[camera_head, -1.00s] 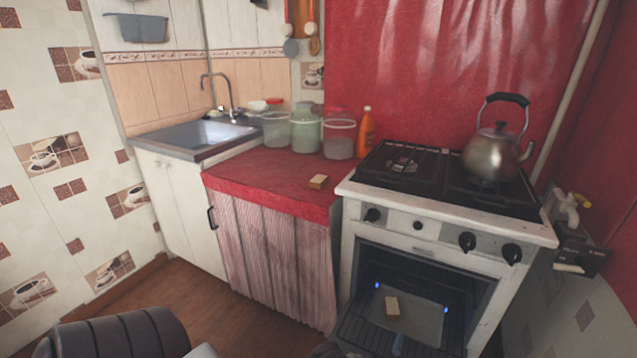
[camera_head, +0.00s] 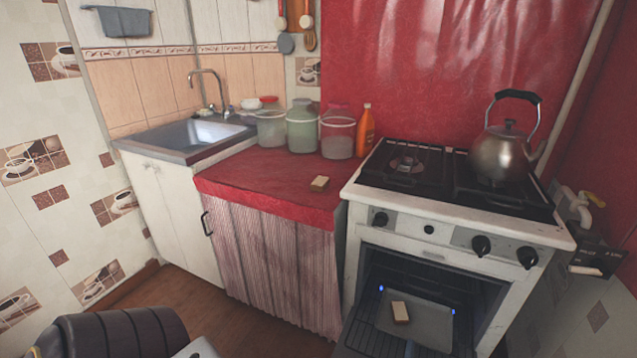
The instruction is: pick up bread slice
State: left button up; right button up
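A small bread slice (camera_head: 319,183), pale on top with a brown edge, lies flat on the red oilcloth counter (camera_head: 262,178), near its front right part beside the stove. A second similar slice (camera_head: 400,312) lies on a grey tray (camera_head: 428,322) inside the open oven (camera_head: 440,272), low in the view. Neither of my grippers is in view, and nothing touches either slice.
Several lidded jars (camera_head: 303,130) and an orange bottle (camera_head: 366,130) stand at the back of the counter. A metal kettle (camera_head: 502,155) sits on the stove (camera_head: 405,182). The sink (camera_head: 190,138) is at left. The counter around the slice is clear.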

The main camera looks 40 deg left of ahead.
aim_at(320, 183)
jog(key=j+z, duration=0.1)
jog(key=j, duration=0.55)
jog(key=j+z, duration=0.15)
jog(key=j, duration=0.5)
jog(key=j+z, duration=0.1)
jog(key=j, duration=0.55)
jog(key=k+j+z, duration=0.1)
jog(key=j, duration=0.5)
jog(key=k+j+z, duration=0.1)
jog(key=j, duration=0.55)
